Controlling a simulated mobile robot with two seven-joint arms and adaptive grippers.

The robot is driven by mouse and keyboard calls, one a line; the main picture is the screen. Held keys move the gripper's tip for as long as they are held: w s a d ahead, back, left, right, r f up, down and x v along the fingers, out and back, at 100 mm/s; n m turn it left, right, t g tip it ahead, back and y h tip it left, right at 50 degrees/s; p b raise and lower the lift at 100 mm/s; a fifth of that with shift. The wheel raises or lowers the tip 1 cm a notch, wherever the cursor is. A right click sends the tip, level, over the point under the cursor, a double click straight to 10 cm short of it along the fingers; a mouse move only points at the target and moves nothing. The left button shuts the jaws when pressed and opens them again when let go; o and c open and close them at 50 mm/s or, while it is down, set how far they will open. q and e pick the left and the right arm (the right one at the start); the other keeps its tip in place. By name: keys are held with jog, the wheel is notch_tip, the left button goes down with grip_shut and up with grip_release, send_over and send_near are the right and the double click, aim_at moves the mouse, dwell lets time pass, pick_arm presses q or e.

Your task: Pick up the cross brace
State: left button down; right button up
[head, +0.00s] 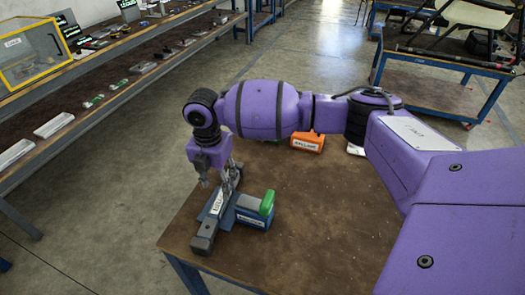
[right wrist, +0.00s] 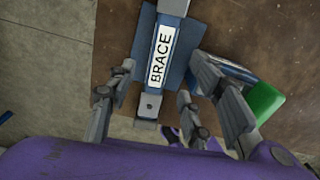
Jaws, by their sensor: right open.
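The cross brace (right wrist: 162,55) is a blue-grey bar with a white label reading BRACE. It lies at the table's near left corner, and the head view shows it as a long bar (head: 213,212) with a grey end block. In the right wrist view a blue plate shows on both sides of it. My right gripper (head: 220,178) points down over the brace with its fingers apart. In the right wrist view the fingers (right wrist: 163,72) stand on either side of the bar, with gaps visible. I cannot tell the height between fingertips and bar. My left gripper is out of view.
A blue block with a green top (head: 266,205) stands right beside the brace, close to one finger. An orange box labelled BALLAST (head: 308,142) sits farther back on the brown table (head: 300,235). The table's middle is clear. A long shelf bench runs along the left.

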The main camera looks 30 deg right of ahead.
aim_at(220, 200)
jog(key=shift+w+f, duration=0.2)
jog(key=shift+f, duration=0.05)
jog(key=shift+s+a+f, duration=0.1)
jog(key=shift+s+f, duration=0.15)
jog(key=shift+f, duration=0.35)
jog(key=shift+s+f, duration=0.2)
jog(key=shift+f, duration=0.4)
notch_tip(220, 200, down, 4)
jog(key=shift+w+r, duration=0.1)
jog(key=shift+f, duration=0.55)
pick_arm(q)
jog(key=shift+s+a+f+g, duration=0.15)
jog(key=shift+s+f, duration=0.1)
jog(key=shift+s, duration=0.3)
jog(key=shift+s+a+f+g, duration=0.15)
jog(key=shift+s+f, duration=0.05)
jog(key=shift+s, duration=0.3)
pick_arm(e)
jog(key=shift+w+r, duration=0.1)
jog(key=shift+r, duration=0.05)
grip_shut()
